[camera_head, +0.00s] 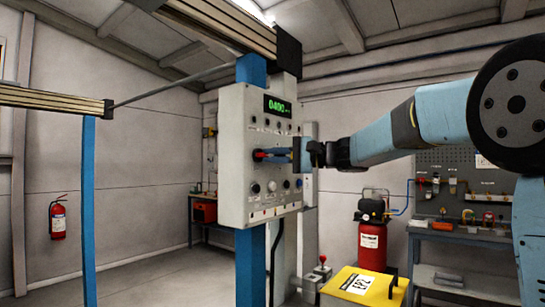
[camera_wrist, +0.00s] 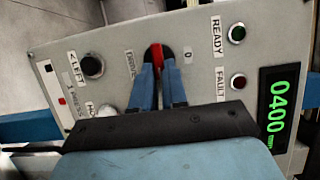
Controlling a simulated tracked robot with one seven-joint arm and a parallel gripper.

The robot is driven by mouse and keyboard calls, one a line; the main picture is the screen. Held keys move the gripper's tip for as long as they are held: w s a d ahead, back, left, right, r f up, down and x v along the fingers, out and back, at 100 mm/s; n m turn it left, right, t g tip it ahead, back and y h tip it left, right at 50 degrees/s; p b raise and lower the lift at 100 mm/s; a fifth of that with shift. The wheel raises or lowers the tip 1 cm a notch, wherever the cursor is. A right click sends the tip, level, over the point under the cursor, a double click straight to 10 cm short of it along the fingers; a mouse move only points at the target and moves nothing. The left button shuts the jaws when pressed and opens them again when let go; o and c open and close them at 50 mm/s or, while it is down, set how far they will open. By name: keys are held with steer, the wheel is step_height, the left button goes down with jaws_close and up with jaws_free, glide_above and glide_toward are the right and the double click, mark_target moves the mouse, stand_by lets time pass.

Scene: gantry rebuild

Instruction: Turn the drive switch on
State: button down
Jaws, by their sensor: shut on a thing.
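The drive switch (camera_wrist: 156,52) is a red handle on a dark round base, beside the labels "DRIVE" and "0" in the wrist view. My gripper (camera_wrist: 159,72) is shut on its red handle, one blue finger on each side. In the head view, the red switch (camera_head: 258,155) shows at the tip of my gripper (camera_head: 268,154), on the front of the grey control panel (camera_head: 233,110). The fingers hide part of the handle.
The panel's green display (camera_wrist: 280,107) reads 0400. The READY lamp (camera_wrist: 237,33) and FAULT lamp (camera_wrist: 238,81) look dark. A black "LEFT" button (camera_wrist: 92,66) sits left of the switch. A yellow stand (camera_head: 360,284) and red compressor tank (camera_head: 371,245) stand right of the panel.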

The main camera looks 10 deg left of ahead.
steer(key=shift+w+f, duration=0.1)
steer(key=shift+f, duration=0.15)
steer(key=c, duration=1.3)
jaws_free()
steer(key=shift+o, duration=0.7)
steer(key=shift+r, duration=0.1)
steer(key=s+d, duration=0.2)
steer(key=d, duration=1.1)
steer(key=shift+d, duration=0.4)
